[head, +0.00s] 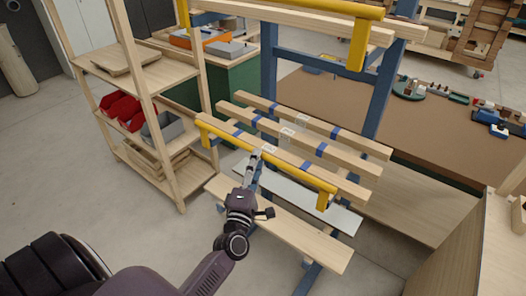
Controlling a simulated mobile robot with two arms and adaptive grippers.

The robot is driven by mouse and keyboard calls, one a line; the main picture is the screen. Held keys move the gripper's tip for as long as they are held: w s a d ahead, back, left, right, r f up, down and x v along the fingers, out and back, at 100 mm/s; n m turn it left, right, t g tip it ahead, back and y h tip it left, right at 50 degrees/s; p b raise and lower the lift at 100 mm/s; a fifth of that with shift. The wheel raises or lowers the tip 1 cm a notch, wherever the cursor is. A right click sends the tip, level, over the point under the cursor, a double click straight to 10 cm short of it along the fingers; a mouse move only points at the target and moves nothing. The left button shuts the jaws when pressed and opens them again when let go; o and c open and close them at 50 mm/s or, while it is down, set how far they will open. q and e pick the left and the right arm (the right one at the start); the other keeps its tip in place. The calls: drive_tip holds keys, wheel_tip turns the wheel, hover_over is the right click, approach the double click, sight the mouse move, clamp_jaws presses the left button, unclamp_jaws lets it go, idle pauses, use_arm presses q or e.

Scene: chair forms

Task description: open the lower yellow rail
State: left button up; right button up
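The lower yellow rail (285,168) runs slantwise across the middle of the head view, with its ends bent downward. It lies along the near side of several light wooden bars with blue bands. An upper yellow rail (357,45) shows at the top, with a bent end hanging down. My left gripper (255,162) reaches up from below to the middle of the lower rail. Its fingertips overlap the rail in the picture; I cannot tell whether they touch or grip it. My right gripper is out of view.
Below the rail are a wooden plank (290,232) and a pale board (312,200). A wooden shelf (150,78) with red bins (122,108) stands at left. A brown-topped table (440,140) lies behind, and a wooden cabinet (450,250) at lower right.

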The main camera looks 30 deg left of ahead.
use_arm(q)
drive_tip(key=x, duration=0.3)
drive_tip(key=shift+w+a, duration=0.1)
drive_tip(key=shift+w, duration=0.2)
drive_tip(key=shift+c, duration=0.2)
drive_tip(key=shift+f, duration=0.1)
clamp_jaws()
